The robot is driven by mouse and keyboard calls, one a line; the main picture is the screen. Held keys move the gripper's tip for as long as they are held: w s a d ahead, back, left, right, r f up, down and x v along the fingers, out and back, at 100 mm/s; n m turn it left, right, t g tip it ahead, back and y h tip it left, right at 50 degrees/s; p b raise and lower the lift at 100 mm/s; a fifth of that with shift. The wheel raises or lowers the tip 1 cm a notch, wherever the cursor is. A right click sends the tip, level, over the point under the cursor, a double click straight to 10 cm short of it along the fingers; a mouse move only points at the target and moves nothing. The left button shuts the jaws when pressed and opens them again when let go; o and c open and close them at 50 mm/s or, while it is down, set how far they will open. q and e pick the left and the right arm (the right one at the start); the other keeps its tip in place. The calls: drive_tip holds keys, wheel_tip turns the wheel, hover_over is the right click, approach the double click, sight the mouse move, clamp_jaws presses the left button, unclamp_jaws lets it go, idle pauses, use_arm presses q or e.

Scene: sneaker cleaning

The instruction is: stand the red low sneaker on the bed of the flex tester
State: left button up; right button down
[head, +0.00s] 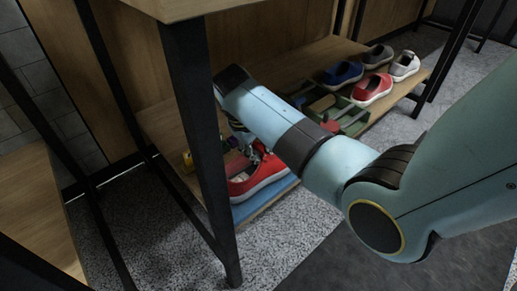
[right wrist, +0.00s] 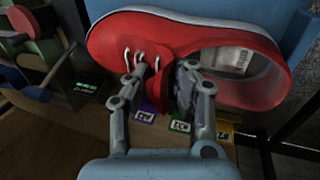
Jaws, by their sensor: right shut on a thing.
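A red low sneaker (head: 262,176) with a white sole is on the lower shelf side, partly hidden by the table leg and my right arm. In the right wrist view, the sneaker (right wrist: 115,38) fills the top, with white laces and an open collar. My right gripper (right wrist: 159,72) is shut on the sneaker's upper beside the laces. A flat blue surface (head: 268,199) lies below the sneaker; I cannot tell whether they touch or whether this is the flex tester's bed. Blue also shows behind the sneaker in the right wrist view (right wrist: 296,30). My left gripper is not in view.
A green caddy (head: 352,119) with tools stands on the lower shelf (head: 160,128). Beyond it are another red sneaker (head: 372,90), a blue one (head: 343,74) and grey ones. A dark table leg (head: 197,130) stands close in front. Labelled coloured tags (right wrist: 181,126) line the wood.

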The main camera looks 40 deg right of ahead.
drive_tip(key=shift+f, duration=0.5)
drive_tip(key=c, duration=1.1)
unclamp_jaws()
drive_tip(key=shift+o, duration=0.2)
